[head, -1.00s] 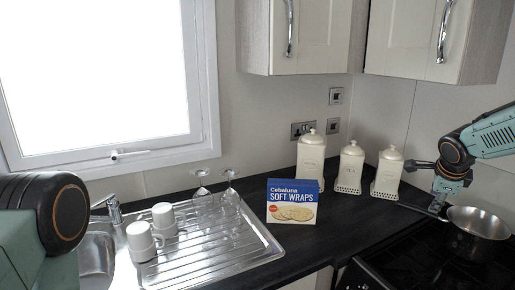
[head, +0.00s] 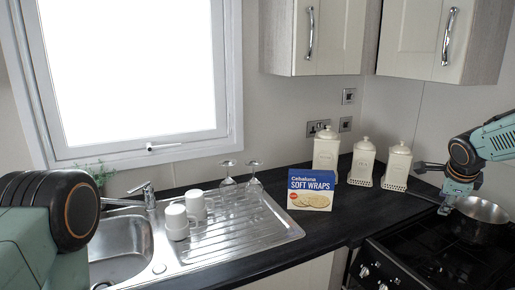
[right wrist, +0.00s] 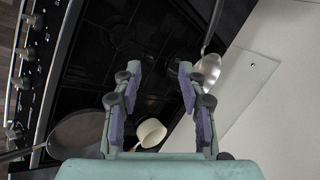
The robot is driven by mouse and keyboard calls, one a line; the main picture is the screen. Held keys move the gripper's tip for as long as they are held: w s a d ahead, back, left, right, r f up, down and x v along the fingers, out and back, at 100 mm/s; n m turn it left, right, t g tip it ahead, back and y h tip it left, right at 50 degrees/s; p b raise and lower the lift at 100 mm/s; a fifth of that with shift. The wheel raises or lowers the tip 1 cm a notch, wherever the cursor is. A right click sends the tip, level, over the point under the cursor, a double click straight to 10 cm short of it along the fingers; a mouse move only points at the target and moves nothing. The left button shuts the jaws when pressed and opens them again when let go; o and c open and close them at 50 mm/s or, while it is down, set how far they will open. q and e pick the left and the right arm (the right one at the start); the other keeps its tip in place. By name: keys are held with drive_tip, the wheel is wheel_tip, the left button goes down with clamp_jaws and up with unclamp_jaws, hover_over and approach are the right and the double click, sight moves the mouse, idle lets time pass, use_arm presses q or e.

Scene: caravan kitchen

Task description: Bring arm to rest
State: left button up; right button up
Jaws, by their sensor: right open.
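My right arm comes in from the right in the head view. Its gripper (head: 437,187) is over the back of the hob, just left of and partly in front of a steel pan (head: 482,211).
A black hob (head: 440,258) lies under the right gripper. A cream saucepan (right wrist: 151,133) and a dark frying pan (right wrist: 78,138) show in the wrist view.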

drive_tip(key=w+a+f+n+t+y, duration=0.25)
drive_tip(key=a+f+n, duration=0.35)
drive_tip(key=a+n, duration=0.5)
drive_tip(key=s+a+f+n+y+b, duration=0.2)
drive_tip(key=s+a+f+n+b, duration=0.2)
drive_tip(key=s+a+f+n, duration=0.55)
drive_tip(key=s+a+f+n+g+b, duration=0.1)
drive_tip(key=s+a+f+g+b, duration=0.1)
drive_tip(key=s+f, duration=0.7)
drive_tip(key=s+a+f+n+g+b, duration=0.1)
drive_tip(key=s+a+f+g+b, duration=0.2)
drive_tip(key=s+f, duration=0.7)
drive_tip(key=s+a+f+n+g+b, duration=0.2)
drive_tip(key=s+f, duration=0.7)
drive_tip(key=s, duration=0.9)
drive_tip(key=a+g+h+b, duration=0.1)
drive_tip(key=b, duration=0.1)
drive_tip(key=shift+s+a+f+b, duration=0.2)
drive_tip(key=shift+s+a+b, duration=0.15)
drive_tip(key=shift+a+b, duration=0.05)
